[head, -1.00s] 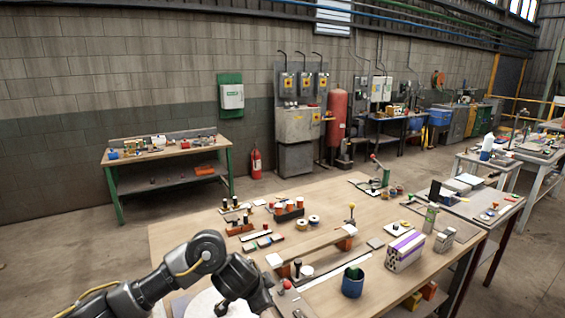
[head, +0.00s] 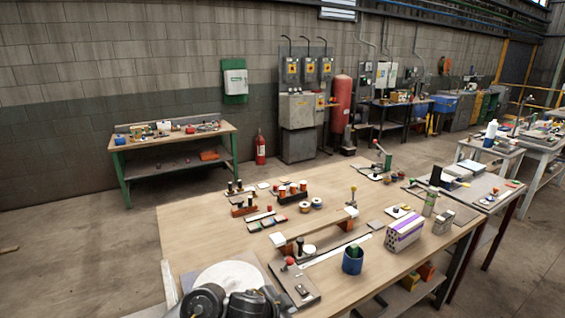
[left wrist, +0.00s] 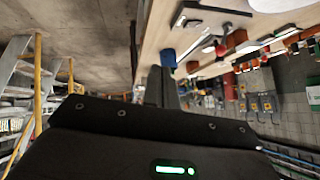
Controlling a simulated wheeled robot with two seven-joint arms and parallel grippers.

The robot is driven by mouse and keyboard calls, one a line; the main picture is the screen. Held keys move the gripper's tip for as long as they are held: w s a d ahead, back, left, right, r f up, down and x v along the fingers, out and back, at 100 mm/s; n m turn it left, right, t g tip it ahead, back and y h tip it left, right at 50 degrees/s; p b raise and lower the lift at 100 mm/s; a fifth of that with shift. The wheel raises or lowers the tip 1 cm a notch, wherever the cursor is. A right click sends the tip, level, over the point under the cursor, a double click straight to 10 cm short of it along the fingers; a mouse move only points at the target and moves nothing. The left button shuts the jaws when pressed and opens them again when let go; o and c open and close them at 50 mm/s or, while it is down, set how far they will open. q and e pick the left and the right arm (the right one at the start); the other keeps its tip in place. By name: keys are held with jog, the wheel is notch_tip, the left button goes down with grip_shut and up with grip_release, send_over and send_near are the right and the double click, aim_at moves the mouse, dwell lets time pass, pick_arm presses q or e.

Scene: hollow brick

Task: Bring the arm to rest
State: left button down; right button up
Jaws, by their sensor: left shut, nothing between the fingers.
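My left arm shows only as dark rounded parts at the bottom edge of the head view, in front of the round white disc (head: 228,277). My left gripper (left wrist: 162,88) shows in the left wrist view as dark fingers shut together, with nothing held. The hollow brick (head: 404,230), pale with a purple stripe and holes in its end, stands on the wooden workbench (head: 190,232) at the right, well apart from the gripper. My right gripper is not in view.
A blue cup (head: 353,261) stands left of the brick. A long strip on raised supports (head: 315,229) crosses the bench middle. A dark plate with a red-knobbed part (head: 296,280) lies near the arm. Small parts crowd the back; the bench's left part is bare.

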pick_arm(q)
jog(key=s+a+f+n+g+y, duration=0.15)
jog(key=s+a+f+n, duration=0.25)
jog(key=s+a, duration=0.55)
jog(key=s+a+f+n+g+y, duration=0.1)
jog(key=s+a+f+n+y, duration=0.2)
jog(key=s+a, duration=0.65)
jog(key=s+a+f+n+g+y, duration=0.1)
jog(key=s+a+f+n, duration=0.3)
jog(key=s+a, duration=0.55)
notch_tip(320, 180, down, 28)
jog(key=s+d+r+g+b, duration=0.1)
jog(key=s+d+b, duration=0.2)
jog(key=b, duration=0.1)
jog(key=s+a+f+b, duration=0.1)
jog(key=s+f, duration=0.7)
jog(key=f, duration=0.2)
jog(key=s+a+f+g+b, duration=0.1)
jog(key=s+a+f, duration=0.1)
jog(key=s+f, duration=0.6)
notch_tip(320, 180, down, 3)
jog(key=shift+s+a+f+m+b, duration=0.1)
jog(key=shift+s+a+m+b, duration=0.15)
jog(key=shift+m+b, duration=0.15)
